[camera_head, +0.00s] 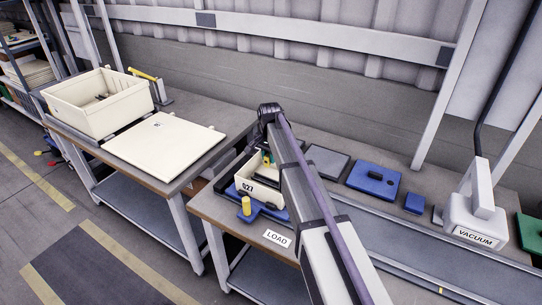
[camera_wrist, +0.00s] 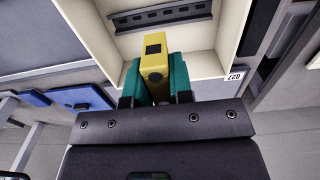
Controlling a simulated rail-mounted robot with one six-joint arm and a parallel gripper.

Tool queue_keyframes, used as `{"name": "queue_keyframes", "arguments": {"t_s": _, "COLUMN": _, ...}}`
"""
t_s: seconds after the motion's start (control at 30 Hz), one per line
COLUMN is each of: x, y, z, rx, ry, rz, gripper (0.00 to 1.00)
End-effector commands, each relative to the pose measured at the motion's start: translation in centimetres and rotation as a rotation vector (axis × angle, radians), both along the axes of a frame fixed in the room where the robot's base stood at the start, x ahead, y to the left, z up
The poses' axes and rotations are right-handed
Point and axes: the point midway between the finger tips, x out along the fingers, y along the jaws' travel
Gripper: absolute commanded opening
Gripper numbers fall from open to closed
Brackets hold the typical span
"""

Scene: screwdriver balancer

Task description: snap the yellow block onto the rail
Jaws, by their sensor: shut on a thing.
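The yellow block (camera_wrist: 154,63) with a dark square on its face is between the teal fingers of my gripper (camera_wrist: 157,88) in the wrist view. My gripper is shut on it. The rail (camera_wrist: 165,16), a dark grey slotted strip, lies inside a cream bin (camera_wrist: 220,62), just beyond the block's far end. I cannot tell whether block and rail touch. In the head view the bin (camera_head: 246,188) is marked 027, and my arm hides part of it. A small yellow patch shows inside the bin there; the rail is not clear in that view.
A blue fixture (camera_head: 268,212) with a yellow cylinder (camera_head: 246,205) is at the bin's front. Blue blocks (camera_head: 373,179), a grey plate (camera_head: 327,161) and a vacuum unit (camera_head: 476,219) stand to the right. A larger cream bin (camera_head: 92,122) and a white board (camera_head: 164,147) are left.

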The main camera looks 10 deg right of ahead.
Motion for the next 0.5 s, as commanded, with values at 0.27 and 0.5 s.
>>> {"name": "queue_keyframes", "arguments": {"t_s": 0.27, "x": 0.0, "y": 0.0, "z": -3.2, "rx": 0.0, "ry": 0.0, "rz": -0.002, "gripper": 0.0}}
{"name": "queue_keyframes", "arguments": {"t_s": 0.5, "x": 0.0, "y": 0.0, "z": -7.0, "rx": 0.0, "ry": 0.0, "rz": -0.002, "gripper": 0.0}}
